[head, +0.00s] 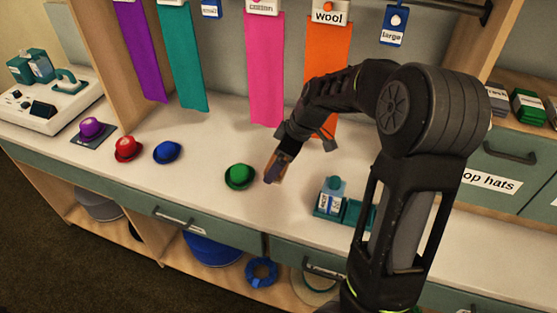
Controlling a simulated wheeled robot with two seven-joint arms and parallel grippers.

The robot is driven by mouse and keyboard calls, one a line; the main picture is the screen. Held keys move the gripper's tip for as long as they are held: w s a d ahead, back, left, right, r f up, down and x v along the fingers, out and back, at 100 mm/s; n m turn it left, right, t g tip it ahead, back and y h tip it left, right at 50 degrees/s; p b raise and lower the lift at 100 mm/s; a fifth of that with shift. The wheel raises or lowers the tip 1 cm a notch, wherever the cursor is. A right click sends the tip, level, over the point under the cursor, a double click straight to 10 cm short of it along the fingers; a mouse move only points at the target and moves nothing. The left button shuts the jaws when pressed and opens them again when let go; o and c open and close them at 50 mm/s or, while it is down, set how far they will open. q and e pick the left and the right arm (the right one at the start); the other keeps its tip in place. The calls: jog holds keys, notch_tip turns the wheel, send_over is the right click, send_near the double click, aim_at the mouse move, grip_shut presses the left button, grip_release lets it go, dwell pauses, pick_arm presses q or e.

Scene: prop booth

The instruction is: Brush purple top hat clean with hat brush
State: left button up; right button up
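The purple hat (91,127) sits on a dark square mat on the counter at the far left. It has a rounded look and a lighter band. My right gripper (285,149) reaches in from the right and hangs above the middle of the counter, far to the right of the purple hat. It appears shut on a small brown, wooden-looking brush (275,170) with a darker face, pointing down beside the green hat. The fingertips are small and partly hidden by the wrist. My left gripper is not in view.
A red hat (127,148), blue hat (167,152) and green hat (239,176) line the counter (205,140). A white device (50,101) stands at the far left. A teal holder (330,197) stands near my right arm. Coloured cloth strips hang behind.

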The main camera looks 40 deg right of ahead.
jog(key=o, duration=0.8)
jog(key=c, duration=0.6)
jog(key=shift+o, duration=0.2)
jog(key=w+a+r+m+h, duration=0.1)
jog(key=w+a+r+m, duration=0.1)
jog(key=a, duration=0.6)
jog(key=w+a+r+m+h, duration=0.1)
jog(key=w+a+r+m, duration=0.1)
jog(key=a+m, duration=0.3)
jog(key=a+r, duration=0.1)
jog(key=a, duration=0.3)
jog(key=shift+w+r+t+h, duration=0.15)
jog(key=shift+t+h, duration=0.15)
jog(key=shift+t, duration=0.1)
